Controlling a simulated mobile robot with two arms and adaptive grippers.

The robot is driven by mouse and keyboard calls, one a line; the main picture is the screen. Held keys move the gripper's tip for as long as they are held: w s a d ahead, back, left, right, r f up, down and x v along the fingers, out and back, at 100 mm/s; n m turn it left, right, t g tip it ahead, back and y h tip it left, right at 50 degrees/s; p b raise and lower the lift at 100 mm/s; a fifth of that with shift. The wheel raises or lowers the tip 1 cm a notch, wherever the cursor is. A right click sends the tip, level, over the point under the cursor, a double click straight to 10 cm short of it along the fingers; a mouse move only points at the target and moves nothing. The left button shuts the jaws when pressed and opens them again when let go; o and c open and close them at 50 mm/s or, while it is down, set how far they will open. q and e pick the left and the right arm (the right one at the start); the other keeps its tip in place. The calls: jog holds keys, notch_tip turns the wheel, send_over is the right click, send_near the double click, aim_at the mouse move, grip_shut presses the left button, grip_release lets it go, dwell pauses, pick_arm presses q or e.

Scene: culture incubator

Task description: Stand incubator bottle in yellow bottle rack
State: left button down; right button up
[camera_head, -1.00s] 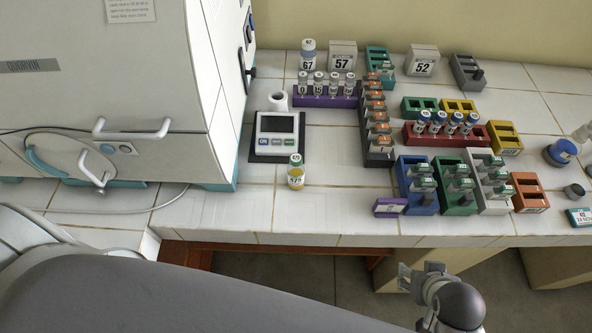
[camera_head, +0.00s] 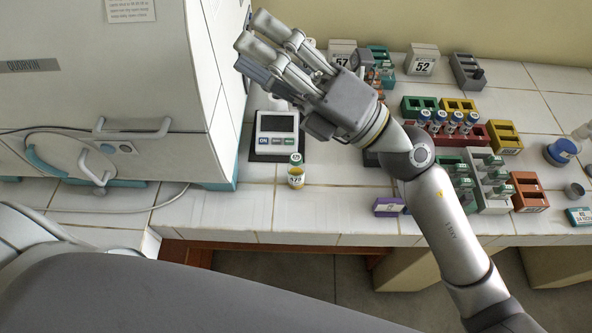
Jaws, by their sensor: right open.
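Two yellow racks with open slots stand on the right half of the bench: one at the back (camera_head: 459,106) and one further right (camera_head: 505,138). A small bottle (camera_head: 296,171) with yellow contents, a white-green cap and a number label stands upright on the tiles in front of the meter. The large white incubator (camera_head: 150,90) is at the left; its doors look shut, and its inside is hidden. My right gripper (camera_head: 254,43) is open and empty, raised beside the incubator's right edge, apart from the bottle. My left gripper is not in view.
A meter (camera_head: 277,135) stands beside the incubator. A purple block (camera_head: 389,206) lies near the front edge. My right arm hides the blue rack and several back items.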

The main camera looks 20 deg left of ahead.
jog(key=s+a+f+n+g+h, duration=0.4)
jog(key=f+n+g+h, duration=0.15)
jog(key=f+n, duration=0.2)
jog(key=n+t+h, duration=0.3)
jog(key=t+h, duration=0.2)
jog(key=h, duration=0.8)
send_near(298, 158)
jog(key=shift+m+h, duration=0.25)
jog(key=x, duration=0.1)
jog(key=p+x, duration=0.1)
jog(key=x, duration=0.3)
jog(key=shift+s+a+f+p, duration=0.15)
jog(key=shift+a+f+p, duration=0.05)
jog(key=shift+a+p, duration=0.1)
jog(key=shift+f, duration=0.3)
jog(key=shift+a+f+p, duration=0.3)
jog(key=shift+f+p, duration=0.15)
jog(key=shift+p, duration=0.1)
jog(key=x, duration=0.1)
jog(key=p+x, duration=0.1)
jog(key=x, duration=0.1)
jog(key=shift+w+f+p, duration=0.1)
jog(key=shift+w+p, duration=0.15)
jog(key=shift+p, duration=0.05)
jog(key=shift+w+a+f, duration=0.1)
jog(key=shift+a+f, duration=0.15)
jog(key=shift+f, duration=0.25)
grip_shut()
jog(key=shift+r, duration=0.15)
